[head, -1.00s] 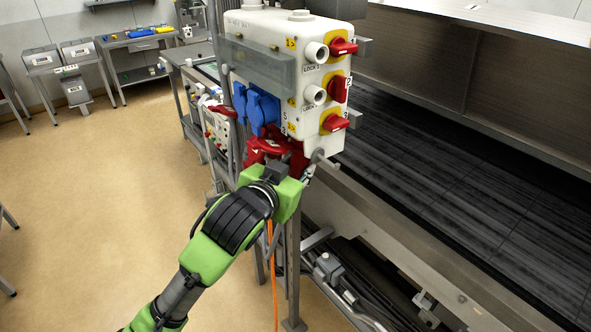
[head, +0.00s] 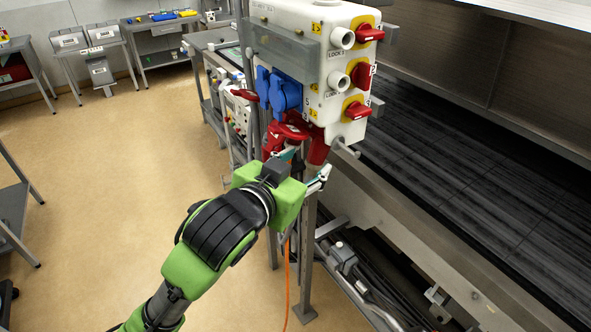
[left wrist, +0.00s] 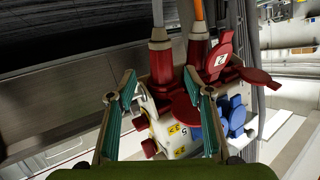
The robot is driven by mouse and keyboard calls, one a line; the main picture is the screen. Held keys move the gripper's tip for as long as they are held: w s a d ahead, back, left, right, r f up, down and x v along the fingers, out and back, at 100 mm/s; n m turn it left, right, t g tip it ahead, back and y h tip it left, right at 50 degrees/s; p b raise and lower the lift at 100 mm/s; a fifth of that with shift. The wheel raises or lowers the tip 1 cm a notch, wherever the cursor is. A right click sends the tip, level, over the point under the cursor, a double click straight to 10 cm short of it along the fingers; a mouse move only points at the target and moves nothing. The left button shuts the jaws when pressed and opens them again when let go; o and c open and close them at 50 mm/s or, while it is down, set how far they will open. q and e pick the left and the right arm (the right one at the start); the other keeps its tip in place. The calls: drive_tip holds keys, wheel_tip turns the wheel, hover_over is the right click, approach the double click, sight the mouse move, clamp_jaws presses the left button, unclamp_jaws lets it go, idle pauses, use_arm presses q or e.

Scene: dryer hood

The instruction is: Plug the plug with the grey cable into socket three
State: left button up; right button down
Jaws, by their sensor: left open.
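The red plug with the grey cable (left wrist: 161,62) is at a red socket on the underside of the white socket box (head: 318,62), lined up with it. I cannot clearly see whether it is fully seated. In the head view this plug (head: 318,150) shows below the box's front corner. My left gripper (head: 305,165) is open under the box. In the left wrist view its teal fingers (left wrist: 158,76) stand apart on either side of the plug, with visible gaps. The socket number at this plug is not readable. My right gripper is out of view.
A red plug with an orange cable (left wrist: 199,42) stands beside it, near a red lid marked 2 (left wrist: 221,58). Blue sockets (head: 287,92) and red knobs (head: 361,75) are on the box. The dark conveyor (head: 455,150) lies right; open floor (head: 110,190) lies left.

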use_arm(q)
drive_tip(key=shift+v, duration=2.2)
